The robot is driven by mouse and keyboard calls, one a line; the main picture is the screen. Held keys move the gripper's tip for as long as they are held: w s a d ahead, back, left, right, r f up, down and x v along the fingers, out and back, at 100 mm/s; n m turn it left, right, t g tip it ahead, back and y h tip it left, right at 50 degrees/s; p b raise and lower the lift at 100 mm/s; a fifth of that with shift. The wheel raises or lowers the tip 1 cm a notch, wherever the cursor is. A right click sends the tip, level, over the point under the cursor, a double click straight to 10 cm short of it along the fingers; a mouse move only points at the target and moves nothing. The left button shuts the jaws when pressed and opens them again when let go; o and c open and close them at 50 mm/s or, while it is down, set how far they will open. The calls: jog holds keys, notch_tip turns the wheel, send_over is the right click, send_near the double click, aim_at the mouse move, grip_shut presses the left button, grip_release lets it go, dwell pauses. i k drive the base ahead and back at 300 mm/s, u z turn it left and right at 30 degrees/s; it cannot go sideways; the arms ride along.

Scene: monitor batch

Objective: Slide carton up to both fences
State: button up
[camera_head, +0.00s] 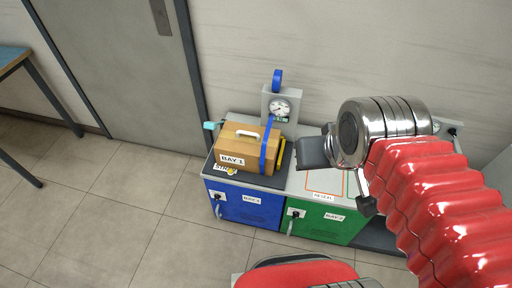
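The carton (232,149) is a brown box with a white handle on top, a "BAY 1" label on its front and a blue strap around its right part. It sits on a dark pad (262,181) on the left of the bench top. A yellow piece (281,153) stands close at its right end; I cannot tell if they touch. No fence is clearly recognisable; the carton may hide them. My gripper (312,152) shows as a dark block right of the carton, apart from it. Its fingers cannot be told apart.
A grey gauge stand (280,106) rises behind the carton, and a teal piece (211,125) sticks out at the back left. Blue (246,205) and green (320,224) cabinet doors are below. My red arm covers the right side.

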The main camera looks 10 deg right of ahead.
aim_at(238, 146)
jog(key=z, duration=0.2)
jog(key=k, duration=1.05)
jog(key=u, duration=0.4)
jog(key=i, duration=1.5)
jog(key=z, duration=0.05)
